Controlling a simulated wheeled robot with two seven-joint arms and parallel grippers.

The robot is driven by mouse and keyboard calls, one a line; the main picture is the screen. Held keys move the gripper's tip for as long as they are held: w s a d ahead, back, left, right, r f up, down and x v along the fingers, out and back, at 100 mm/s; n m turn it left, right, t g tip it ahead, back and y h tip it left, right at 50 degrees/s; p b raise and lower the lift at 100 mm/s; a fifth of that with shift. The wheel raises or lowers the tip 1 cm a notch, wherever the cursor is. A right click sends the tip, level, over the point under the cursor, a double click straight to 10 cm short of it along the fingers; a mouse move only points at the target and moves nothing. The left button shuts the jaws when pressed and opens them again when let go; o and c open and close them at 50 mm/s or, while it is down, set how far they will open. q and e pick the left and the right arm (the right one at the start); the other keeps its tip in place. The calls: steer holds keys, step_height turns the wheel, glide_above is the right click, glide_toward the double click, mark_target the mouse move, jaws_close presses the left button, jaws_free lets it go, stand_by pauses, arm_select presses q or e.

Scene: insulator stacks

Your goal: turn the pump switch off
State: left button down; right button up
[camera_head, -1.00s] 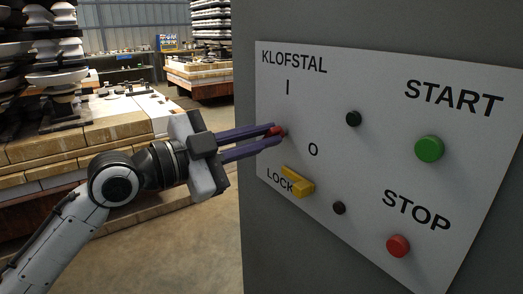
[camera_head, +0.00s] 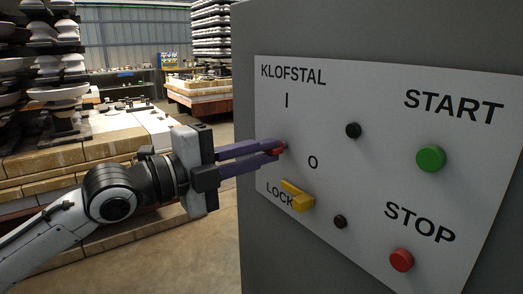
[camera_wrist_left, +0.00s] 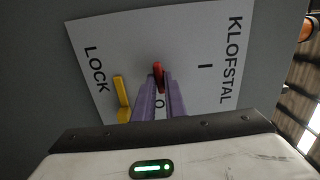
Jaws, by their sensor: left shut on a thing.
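The red pump switch handle (camera_head: 282,148) sits on the white panel (camera_head: 330,110) marked KLOFSTAL, between the marks I and O. In the left wrist view the red handle (camera_wrist_left: 158,72) shows at the fingertips, near the O. Which mark it points to I cannot tell. My left gripper (camera_head: 275,149) comes in from the left with its purple fingers shut on the handle, hiding part of it. It also shows in the left wrist view (camera_wrist_left: 158,84). The right gripper is not in view.
A yellow lock lever (camera_head: 298,196) sticks out just below the switch. A green START button (camera_head: 430,158), a red STOP button (camera_head: 401,260) and two dark knobs are to the right. Pallets with insulator stacks (camera_head: 62,100) stand at the left, behind my arm.

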arm_select(q)
steer(key=shift+m, duration=0.3)
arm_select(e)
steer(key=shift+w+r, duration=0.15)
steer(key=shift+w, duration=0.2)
arm_select(q)
steer(key=c, duration=1.8)
jaws_free()
steer(key=shift+c, duration=0.2)
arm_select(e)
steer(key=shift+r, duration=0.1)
arm_select(q)
steer(key=shift+a, duration=0.1)
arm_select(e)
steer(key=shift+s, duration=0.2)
arm_select(q)
steer(key=shift+s+a, duration=0.2)
steer(key=shift+a, duration=0.05)
steer(key=v, duration=0.9)
steer(key=shift+s+a, duration=0.2)
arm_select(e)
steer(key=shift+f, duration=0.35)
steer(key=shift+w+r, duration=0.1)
